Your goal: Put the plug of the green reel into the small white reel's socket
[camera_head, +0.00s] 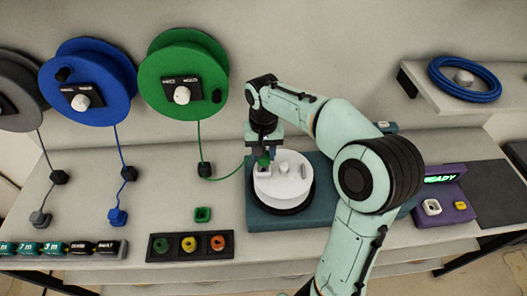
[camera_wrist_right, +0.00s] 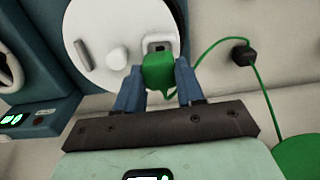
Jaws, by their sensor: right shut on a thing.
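The green reel (camera_head: 180,62) hangs on the back wall, and its green cord runs down through a dark block to my right gripper (camera_head: 264,157). My right gripper is shut on the green plug (camera_wrist_right: 157,75), with a blue finger on each side of it. The small white reel (camera_head: 290,186) lies flat on a dark round base. Its socket (camera_wrist_right: 157,44) shows in the wrist view as a grey-framed opening on the white face. The plug is right at the socket's near edge; I cannot tell whether any of it is inside. My left gripper is not in view.
A blue reel (camera_head: 68,65) hangs left of the green one. A purple box (camera_head: 455,212) with a lit display stands right, below a shelf with a blue coil (camera_head: 447,88).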

